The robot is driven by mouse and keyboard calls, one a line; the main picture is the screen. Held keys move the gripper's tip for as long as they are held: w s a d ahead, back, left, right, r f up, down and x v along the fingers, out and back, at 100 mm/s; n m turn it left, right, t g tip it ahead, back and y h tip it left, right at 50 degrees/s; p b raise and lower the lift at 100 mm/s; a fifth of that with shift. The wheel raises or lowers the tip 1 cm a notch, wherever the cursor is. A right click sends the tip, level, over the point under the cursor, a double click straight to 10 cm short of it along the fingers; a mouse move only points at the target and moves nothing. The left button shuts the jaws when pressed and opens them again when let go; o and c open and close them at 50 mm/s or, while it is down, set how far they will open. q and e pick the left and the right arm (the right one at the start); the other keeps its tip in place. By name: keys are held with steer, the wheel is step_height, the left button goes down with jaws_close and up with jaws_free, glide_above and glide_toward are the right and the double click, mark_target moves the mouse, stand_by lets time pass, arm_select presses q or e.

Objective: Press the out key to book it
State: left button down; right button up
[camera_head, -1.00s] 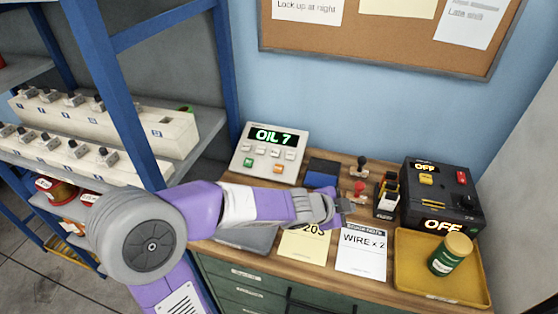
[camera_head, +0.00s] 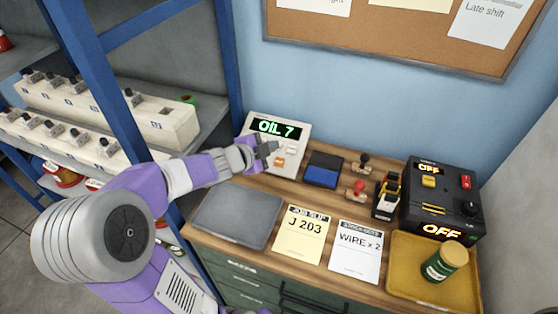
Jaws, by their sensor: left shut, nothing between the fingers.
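The grey-white key terminal (camera_head: 302,132) stands at the back left of the bench, its green display (camera_head: 279,128) reading "OIL 7". An orange key (camera_head: 279,162) and a couple of white keys (camera_head: 292,150) show on its face; their labels are too small to read. My left gripper (camera_head: 268,154) is shut and empty, its fingers over the left part of the terminal's keys. It hides the green key and some white keys. I cannot tell whether the fingertips touch any key. My right gripper is not in view.
A grey mat (camera_head: 238,216) lies in front of the terminal. To the right are a blue pad (camera_head: 322,171), stamps (camera_head: 357,190), a black box (camera_head: 440,198) showing "OFF", and a yellow tray (camera_head: 405,270) holding a green jar (camera_head: 444,262). Notes (camera_head: 303,234) lie at the front. Blue shelving (camera_head: 122,110) stands left.

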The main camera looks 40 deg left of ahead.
arm_select(q)
steer(key=b, duration=0.7)
glide_above(279, 162)
steer(key=s, duration=0.3)
steer(key=f, duration=0.7)
steer(key=shift+d, duration=0.35)
steer(key=shift+w+a+f+b, duration=0.1)
steer(key=shift+w+f+b, duration=0.2)
steer(key=shift+f+b, duration=0.3)
steer(key=shift+f, duration=0.1)
steer(key=shift+w+f, duration=0.15)
steer(key=shift+f, duration=0.15)
steer(key=shift+w+a+f+b, duration=0.1)
steer(key=shift+w+f+b, duration=0.05)
steer(key=shift+f+b, duration=0.3)
stand_by(0.6)
steer(key=shift+r, duration=0.1)
steer(key=shift+s+r+p, duration=0.3)
steer(key=shift+r+p, duration=0.4)
steer(key=shift+p, duration=0.15)
